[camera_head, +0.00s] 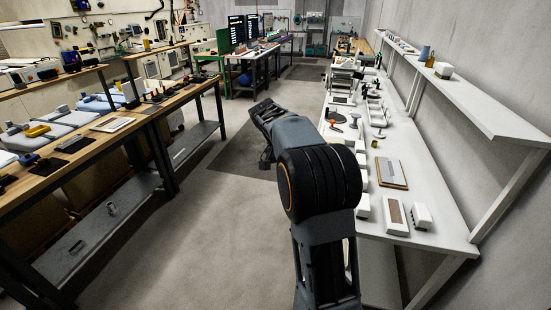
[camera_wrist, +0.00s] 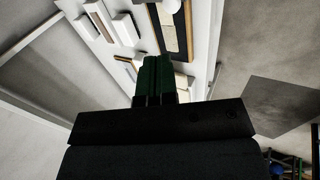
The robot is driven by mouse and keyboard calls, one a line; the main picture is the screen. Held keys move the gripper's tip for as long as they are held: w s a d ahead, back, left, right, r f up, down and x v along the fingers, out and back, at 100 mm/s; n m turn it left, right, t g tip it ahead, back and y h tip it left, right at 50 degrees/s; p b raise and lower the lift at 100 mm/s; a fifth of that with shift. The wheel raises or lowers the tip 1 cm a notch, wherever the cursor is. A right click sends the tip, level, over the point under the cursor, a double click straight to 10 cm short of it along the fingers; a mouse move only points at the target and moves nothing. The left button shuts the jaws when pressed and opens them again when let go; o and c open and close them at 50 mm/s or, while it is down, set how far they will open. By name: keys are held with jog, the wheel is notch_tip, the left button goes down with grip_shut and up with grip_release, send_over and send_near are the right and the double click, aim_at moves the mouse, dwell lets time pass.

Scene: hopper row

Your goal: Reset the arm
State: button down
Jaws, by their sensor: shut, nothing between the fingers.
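My arm rises in the middle of the head view, over the aisle floor and beside the right-hand white bench. Past the fingertips lies the white bench top with a framed board (camera_wrist: 172,28) and several white blocks. The gripper appears apart from these objects.
The white bench (camera_head: 440,215) on the right carries white boxes, a clipboard-like board (camera_head: 391,173) and small tools, with a shelf (camera_head: 470,95) above. A wooden workbench (camera_head: 95,140) with cases stands left. The aisle floor (camera_head: 220,220) between is clear.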

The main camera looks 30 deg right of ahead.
jog(key=shift+a+r, duration=0.1)
jog(key=shift+r, duration=0.05)
jog(key=s+a+f+n+t+y, duration=0.1)
jog(key=s+a+f+n+t, duration=0.1)
jog(key=a+f+n, duration=0.25)
jog(key=s+a+r+n+t+y, duration=0.1)
jog(key=s+a+n+t+y, duration=0.2)
jog(key=s+a, duration=0.9)
jog(key=s+n+t, duration=0.1)
jog(key=s+t, duration=0.2)
jog(key=shift+s+a+r, duration=0.15)
jog(key=shift+s+a, duration=0.05)
jog(key=shift+a, duration=0.15)
jog(key=shift+d+n, duration=0.1)
jog(key=shift+n, duration=0.15)
